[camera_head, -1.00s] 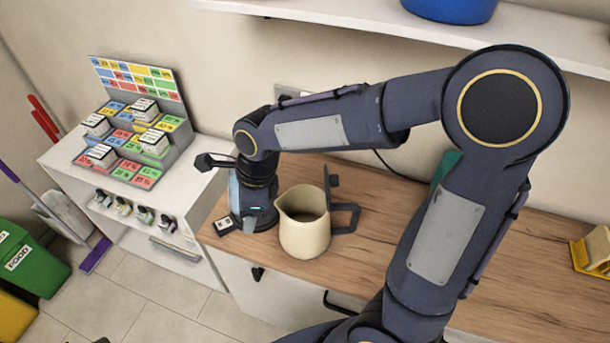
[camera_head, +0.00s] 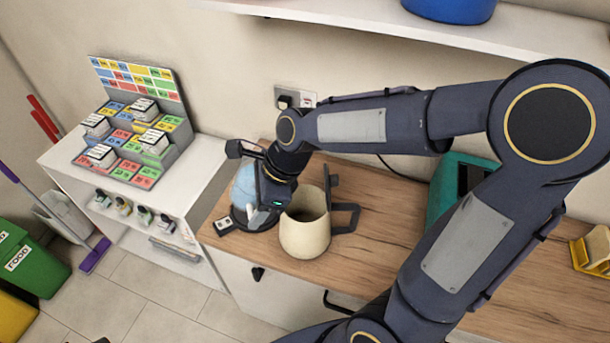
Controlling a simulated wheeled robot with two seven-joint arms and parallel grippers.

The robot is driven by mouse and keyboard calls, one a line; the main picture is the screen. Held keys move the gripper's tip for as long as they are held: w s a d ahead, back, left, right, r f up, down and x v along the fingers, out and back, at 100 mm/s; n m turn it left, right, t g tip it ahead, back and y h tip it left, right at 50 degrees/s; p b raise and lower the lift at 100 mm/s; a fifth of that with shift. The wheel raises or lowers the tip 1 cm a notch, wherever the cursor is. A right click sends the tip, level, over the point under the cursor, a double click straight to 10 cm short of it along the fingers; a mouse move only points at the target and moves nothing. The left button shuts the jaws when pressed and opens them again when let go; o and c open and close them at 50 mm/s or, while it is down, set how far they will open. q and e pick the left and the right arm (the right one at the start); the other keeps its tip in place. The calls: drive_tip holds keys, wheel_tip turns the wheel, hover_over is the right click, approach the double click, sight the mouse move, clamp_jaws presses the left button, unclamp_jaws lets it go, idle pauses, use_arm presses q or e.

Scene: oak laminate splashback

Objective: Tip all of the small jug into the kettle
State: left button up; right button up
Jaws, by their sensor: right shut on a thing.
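The cream kettle (camera_head: 305,238) stands upright on the wooden counter. Its dark lid is raised, its dark mouth is open upward, and its black handle points right. My right gripper (camera_head: 264,208) is just left of the kettle, shut on a pale blue rounded thing, which looks like the small jug (camera_head: 243,188). The gripper partly hides the jug, so its mouth, contents and exact tilt cannot be told. No stream into the kettle shows. My left gripper is not in view.
A dark round base (camera_head: 240,217) lies under the gripper, beside a small white item (camera_head: 223,225). A teal appliance (camera_head: 446,190) stands behind my right arm. A yellow object (camera_head: 592,250) is at far right. A white shelf (camera_head: 400,30) runs overhead.

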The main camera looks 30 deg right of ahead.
drive_tip(key=shift+s+d+r+t+y, duration=0.25)
drive_tip(key=shift+d+r+y, duration=0.25)
drive_tip(key=shift+d+y, duration=0.25)
idle(0.4)
drive_tip(key=shift+r+y, duration=0.2)
drive_tip(key=shift+y, duration=0.25)
drive_tip(key=shift+d+r+t+y+b, duration=0.1)
drive_tip(key=shift+r+t+y+b, duration=0.1)
drive_tip(key=shift+t+y+b, duration=0.25)
idle(0.5)
drive_tip(key=r+y+b, duration=0.1)
drive_tip(key=b, duration=0.3)
drive_tip(key=t+y+b, duration=0.1)
drive_tip(key=y+b, duration=0.1)
drive_tip(key=b, duration=0.2)
drive_tip(key=r+y+b, duration=0.1)
drive_tip(key=y+b, duration=0.1)
drive_tip(key=b, duration=0.3)
drive_tip(key=shift+s+d+r+t, duration=0.15)
drive_tip(key=shift+d+r+t, duration=0.1)
drive_tip(key=shift+r+t, duration=0.15)
idle(2.4)
drive_tip(key=shift+s+d+r+y+b, duration=0.15)
drive_tip(key=shift+d+r+y+b, duration=0.05)
drive_tip(key=shift+d+y+b, duration=0.2)
drive_tip(key=shift+s+d+r+y+b, duration=0.2)
drive_tip(key=shift+d+y+b, duration=0.15)
drive_tip(key=shift+d, duration=0.15)
idle(0.4)
